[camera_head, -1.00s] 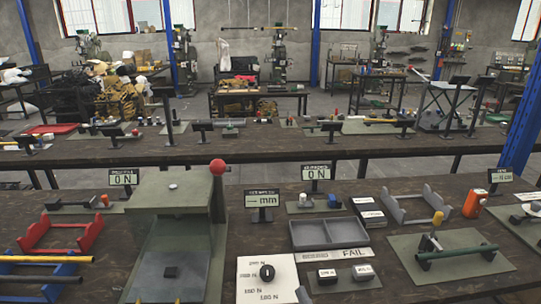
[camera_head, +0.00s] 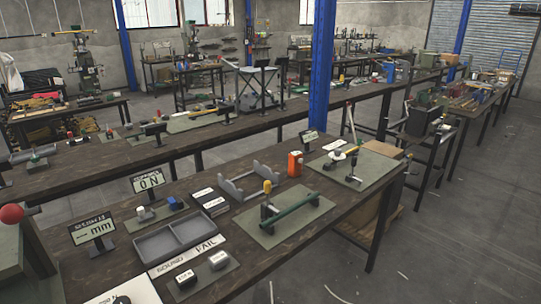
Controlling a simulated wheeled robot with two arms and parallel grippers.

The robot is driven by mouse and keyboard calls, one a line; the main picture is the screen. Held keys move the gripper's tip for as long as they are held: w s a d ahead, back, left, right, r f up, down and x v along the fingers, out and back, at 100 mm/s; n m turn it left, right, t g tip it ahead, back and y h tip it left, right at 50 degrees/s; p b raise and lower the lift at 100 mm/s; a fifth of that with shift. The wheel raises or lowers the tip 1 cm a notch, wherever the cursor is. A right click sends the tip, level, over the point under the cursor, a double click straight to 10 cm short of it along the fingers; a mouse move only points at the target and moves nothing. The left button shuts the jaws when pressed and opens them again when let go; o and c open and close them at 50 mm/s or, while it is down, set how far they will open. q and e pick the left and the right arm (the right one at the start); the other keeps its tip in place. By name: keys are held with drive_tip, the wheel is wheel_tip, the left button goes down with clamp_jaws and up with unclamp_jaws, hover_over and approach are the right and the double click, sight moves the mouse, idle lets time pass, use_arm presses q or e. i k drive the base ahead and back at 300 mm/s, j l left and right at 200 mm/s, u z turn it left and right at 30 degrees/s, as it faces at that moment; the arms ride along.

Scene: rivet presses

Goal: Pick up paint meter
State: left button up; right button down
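A small upright orange device (camera_head: 295,163), which looks like the paint meter, stands on the dark workbench (camera_head: 215,180) at the right of the near row. It has a dark spot on its front. Neither of my grippers is in view.
A grey two-part tray (camera_head: 173,238) and a FAIL label strip (camera_head: 187,256) lie at the left. A mat with a round dial-like part (camera_head: 350,165) is right of the orange device. A blue post (camera_head: 321,65) rises behind the bench. Open floor (camera_head: 440,240) lies to the right.

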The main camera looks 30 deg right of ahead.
sight(295, 168)
drive_tip(key=z, duration=1.15)
